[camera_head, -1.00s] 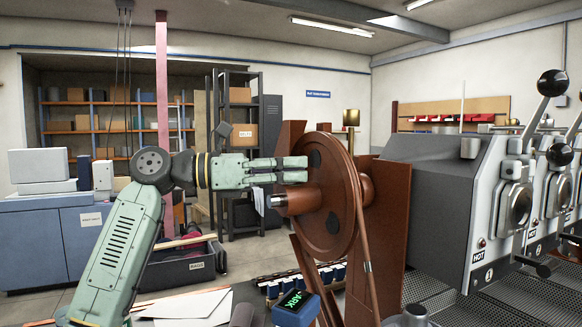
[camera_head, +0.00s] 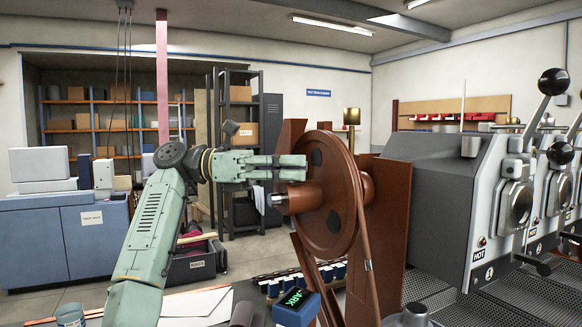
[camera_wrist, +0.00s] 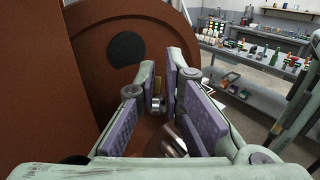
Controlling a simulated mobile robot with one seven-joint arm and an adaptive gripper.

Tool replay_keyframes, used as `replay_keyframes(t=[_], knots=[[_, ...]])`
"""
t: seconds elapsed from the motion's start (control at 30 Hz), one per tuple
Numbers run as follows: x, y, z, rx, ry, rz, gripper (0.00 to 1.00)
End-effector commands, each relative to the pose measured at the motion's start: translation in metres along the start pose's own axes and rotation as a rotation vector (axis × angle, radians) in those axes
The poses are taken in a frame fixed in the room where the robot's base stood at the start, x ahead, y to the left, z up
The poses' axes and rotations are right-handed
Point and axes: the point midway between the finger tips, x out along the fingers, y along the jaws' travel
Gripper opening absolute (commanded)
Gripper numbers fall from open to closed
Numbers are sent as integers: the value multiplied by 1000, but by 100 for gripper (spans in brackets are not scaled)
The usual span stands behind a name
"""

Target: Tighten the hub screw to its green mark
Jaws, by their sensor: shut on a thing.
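A large red-brown wheel (camera_head: 325,215) stands on edge with a thick hub (camera_head: 304,198) that ends in a bright metal tip (camera_head: 279,204). My gripper (camera_head: 303,167) reaches to the wheel's face, level, just above the hub tip. In the wrist view, my gripper's purple-padded fingers (camera_wrist: 158,92) are closed around a small bright metal piece, which looks like the hub screw (camera_wrist: 157,103). The hub's metal end (camera_wrist: 170,142) shows below it, between the fingers. The fingers hide much of the screw, and I cannot make out the green mark.
The grey roaster (camera_head: 435,195) with levers stands to the right. A blue device (camera_head: 296,310) sits below the wheel. Left of the wheel, the air around my arm is clear.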

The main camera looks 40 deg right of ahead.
Motion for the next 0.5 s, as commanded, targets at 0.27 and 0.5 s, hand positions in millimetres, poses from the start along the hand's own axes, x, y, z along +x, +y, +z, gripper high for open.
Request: replay_keyframes(t=[0.27, 0.5], knots=[[0, 3, 0, -2, -4, 10, 14], [0, 2, 0, -1, -2, 6, 30]])
